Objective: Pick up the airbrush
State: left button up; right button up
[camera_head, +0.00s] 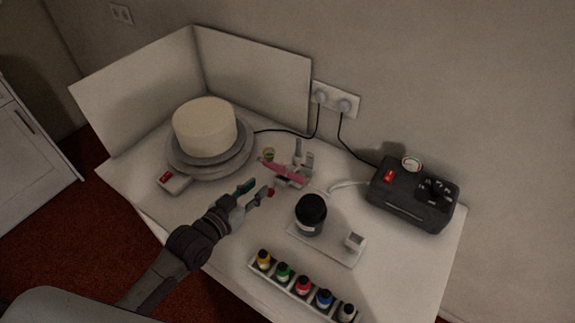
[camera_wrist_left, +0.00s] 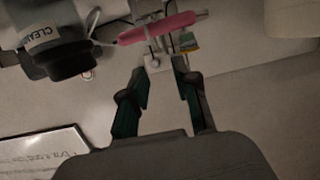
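The pink airbrush (camera_head: 286,172) rests on a small light stand (camera_head: 303,158) near the middle of the table. In the left wrist view the airbrush (camera_wrist_left: 160,28) lies crosswise just beyond the fingertips. My left gripper (camera_head: 259,190) comes in from the front left, close to the airbrush and apart from it. Its fingers are open with nothing between them in the left wrist view (camera_wrist_left: 162,75). My right gripper is in neither view.
A cake (camera_head: 204,126) sits on a turntable at the back left, before white panels (camera_head: 258,66). A dark jar (camera_head: 311,212) stands right of my gripper. A black compressor (camera_head: 412,196) is at the right. Several colour bottles (camera_head: 304,286) line the front edge.

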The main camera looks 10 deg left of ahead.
aim_at(285, 164)
pick_arm(q)
jog(key=p+x, duration=0.1)
jog(key=x, duration=0.6)
jog(key=shift+w+d, duration=0.1)
jog(key=shift+x, duration=0.85)
jog(key=p+x, duration=0.1)
jog(key=x, duration=0.3)
jog(key=shift+d+f, duration=0.15)
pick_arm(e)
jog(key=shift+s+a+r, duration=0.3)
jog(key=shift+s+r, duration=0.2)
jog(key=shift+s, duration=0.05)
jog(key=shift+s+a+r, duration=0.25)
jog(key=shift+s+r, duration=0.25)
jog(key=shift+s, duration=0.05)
pick_arm(q)
jog(key=shift+c, duration=0.2)
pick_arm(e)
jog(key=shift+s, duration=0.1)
